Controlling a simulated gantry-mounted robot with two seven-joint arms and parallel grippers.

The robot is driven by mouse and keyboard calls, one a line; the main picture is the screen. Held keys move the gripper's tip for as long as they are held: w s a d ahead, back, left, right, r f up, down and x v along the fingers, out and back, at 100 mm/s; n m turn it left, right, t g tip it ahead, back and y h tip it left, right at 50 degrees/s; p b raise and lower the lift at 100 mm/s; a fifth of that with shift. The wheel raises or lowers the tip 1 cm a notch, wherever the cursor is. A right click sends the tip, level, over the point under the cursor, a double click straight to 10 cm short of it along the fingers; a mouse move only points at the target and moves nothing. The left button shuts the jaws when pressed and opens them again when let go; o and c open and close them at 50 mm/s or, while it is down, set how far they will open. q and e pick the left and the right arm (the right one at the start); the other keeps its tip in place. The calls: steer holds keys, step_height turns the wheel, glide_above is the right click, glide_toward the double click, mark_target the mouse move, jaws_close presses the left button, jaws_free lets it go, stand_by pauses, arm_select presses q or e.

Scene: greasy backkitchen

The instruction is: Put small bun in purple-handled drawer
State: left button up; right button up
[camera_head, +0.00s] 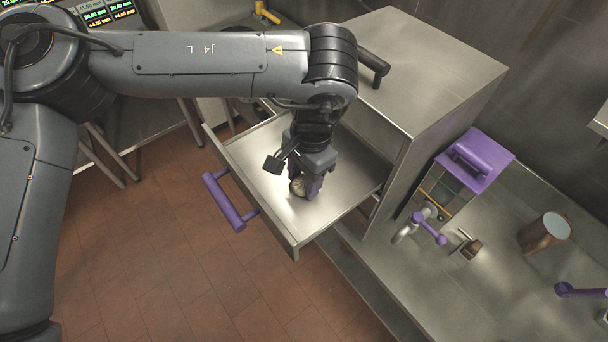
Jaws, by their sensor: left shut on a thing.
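The purple-handled drawer (262,150) is pulled open from a steel cabinet. Its purple handle (229,201) is on the front, facing lower left. My left gripper (306,186) points down inside the drawer area, shut on the small bun (297,187). My right gripper is not in view.
The steel cabinet (432,75) stands right behind the drawer. On the steel counter to the right are a purple-lidded box (478,158), a purple-handled tap (425,228) and a brown cup (543,233). Tiled floor (170,255) lies open at lower left.

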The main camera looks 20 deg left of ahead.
arm_select(q)
steer(key=shift+f, duration=0.2)
steer(key=o, duration=1)
steer(key=shift+r, duration=0.15)
steer(key=r, duration=0.4)
steer(key=w+r, duration=0.1)
steer(key=r, duration=0.3)
steer(key=r+b, duration=0.1)
steer(key=r, duration=0.3)
steer(key=shift+w+d, duration=0.15)
steer(key=shift+d, duration=0.2)
